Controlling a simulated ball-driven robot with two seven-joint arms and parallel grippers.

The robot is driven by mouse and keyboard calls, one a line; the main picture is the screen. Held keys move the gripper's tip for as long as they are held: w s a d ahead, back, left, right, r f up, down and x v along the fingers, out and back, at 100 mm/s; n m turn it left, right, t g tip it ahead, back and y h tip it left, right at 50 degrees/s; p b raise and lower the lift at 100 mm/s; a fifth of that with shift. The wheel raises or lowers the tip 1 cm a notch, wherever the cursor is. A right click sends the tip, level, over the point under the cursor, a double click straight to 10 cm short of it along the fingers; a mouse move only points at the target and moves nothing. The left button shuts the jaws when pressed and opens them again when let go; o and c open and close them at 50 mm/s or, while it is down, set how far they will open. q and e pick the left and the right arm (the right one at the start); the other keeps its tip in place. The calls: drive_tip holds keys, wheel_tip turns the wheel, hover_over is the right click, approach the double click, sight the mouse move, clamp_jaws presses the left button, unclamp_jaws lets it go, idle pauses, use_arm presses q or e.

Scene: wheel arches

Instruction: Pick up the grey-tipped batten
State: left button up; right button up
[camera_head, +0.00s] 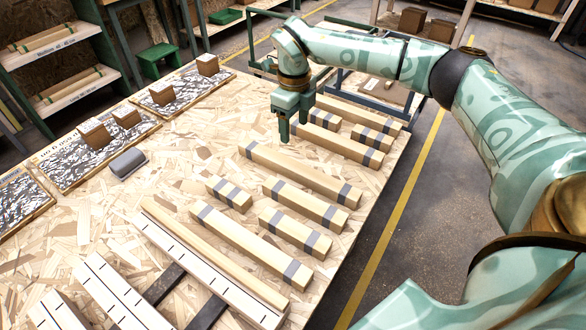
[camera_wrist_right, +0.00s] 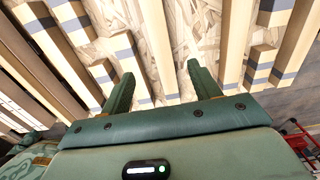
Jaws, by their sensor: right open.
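Several wooden battens with grey bands lie on the chipboard table; I cannot tell which one is the grey-tipped batten. A long batten (camera_head: 300,174) with a grey band near each end lies just below my right gripper (camera_head: 293,125). Another long one (camera_head: 252,241) with grey ends lies nearer the front, and a third (camera_head: 338,143) lies farther back. My right gripper is open and empty, pointing down above the table. In the right wrist view, banded battens (camera_wrist_right: 155,45) show beyond and between the open fingers (camera_wrist_right: 161,85). My left gripper is out of view.
Shorter banded battens (camera_head: 228,193) lie among the long ones. A plain batten (camera_head: 215,256) and slotted white-topped pieces (camera_head: 195,267) lie at the front. A grey rounded block (camera_head: 128,163) and foil-covered panels with brown blocks (camera_head: 97,133) are at left. Bare table (camera_head: 185,150) shows between.

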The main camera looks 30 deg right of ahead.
drive_tip(key=b, duration=0.3)
approach(295, 166)
wheel_tip(295, 166, down, 5)
drive_tip(key=shift+w+a+f, duration=0.1)
drive_tip(key=shift+w, duration=0.05)
drive_tip(key=f, duration=0.1)
drive_tip(key=f+b, duration=0.1)
drive_tip(key=f, duration=0.1)
drive_tip(key=f+b, duration=0.1)
drive_tip(key=f, duration=0.1)
drive_tip(key=shift+d+f, duration=0.1)
drive_tip(key=shift+d, duration=0.15)
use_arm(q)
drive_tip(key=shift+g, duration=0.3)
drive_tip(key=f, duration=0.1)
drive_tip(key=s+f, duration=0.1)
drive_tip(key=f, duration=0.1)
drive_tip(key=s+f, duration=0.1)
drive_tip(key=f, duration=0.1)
use_arm(e)
drive_tip(key=c, duration=1.2)
